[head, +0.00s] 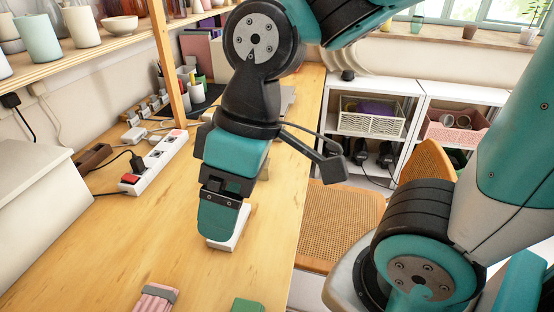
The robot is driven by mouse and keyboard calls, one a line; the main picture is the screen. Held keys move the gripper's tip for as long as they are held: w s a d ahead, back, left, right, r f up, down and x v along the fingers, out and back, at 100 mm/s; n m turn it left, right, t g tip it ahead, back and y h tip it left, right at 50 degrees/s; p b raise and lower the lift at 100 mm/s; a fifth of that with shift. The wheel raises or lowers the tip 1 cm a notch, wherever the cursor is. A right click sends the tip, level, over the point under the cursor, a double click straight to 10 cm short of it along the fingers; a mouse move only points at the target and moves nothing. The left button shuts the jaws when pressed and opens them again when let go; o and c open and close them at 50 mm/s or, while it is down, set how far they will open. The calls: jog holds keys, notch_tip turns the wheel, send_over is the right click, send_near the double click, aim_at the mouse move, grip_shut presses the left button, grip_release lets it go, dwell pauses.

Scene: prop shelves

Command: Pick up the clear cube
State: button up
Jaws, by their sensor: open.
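My gripper (222,228) points down over the wooden desk, near the middle of the head view. I see its teal finger side-on, and it is open. A pale, whitish block-like object (238,235) shows partly behind and beside the fingertip. The gripper hides most of it, so I cannot tell whether it is the clear cube or whether the fingers touch it. No clear cube can be made out elsewhere in this view.
On the wooden desk (100,255), a pink bundle (155,300) and a green block (247,305) lie at the front. A white power strip (155,162) lies at the left. A cane-seated chair (340,220) stands beyond the right edge. The left-front desk is free.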

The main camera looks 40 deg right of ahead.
jog(key=w+d+f+n+h, duration=0.1)
jog(key=w+d+n, duration=0.3)
jog(key=w, duration=0.3)
jog(key=w+d+n+h, duration=0.1)
jog(key=w+d+n, duration=0.3)
jog(key=w, duration=0.4)
jog(key=w+d+f+n+h+p, duration=0.1)
jog(key=w+d+f+n, duration=0.2)
jog(key=w+d+n, duration=0.4)
jog(key=w+d+f+n+h+p, duration=0.1)
jog(key=w+d+f+n, duration=0.25)
jog(key=d, duration=0.55)
jog(key=f, duration=0.7)
jog(key=w+f, duration=0.1)
jog(key=f, duration=0.3)
jog(key=shift+d, duration=0.2)
jog(key=shift+w+f+p, duration=0.15)
jog(key=shift+f+p, duration=0.6)
jog(key=shift+f, duration=2.3)
jog(key=shift+c, duration=0.5)
jog(key=c, duration=1.1)
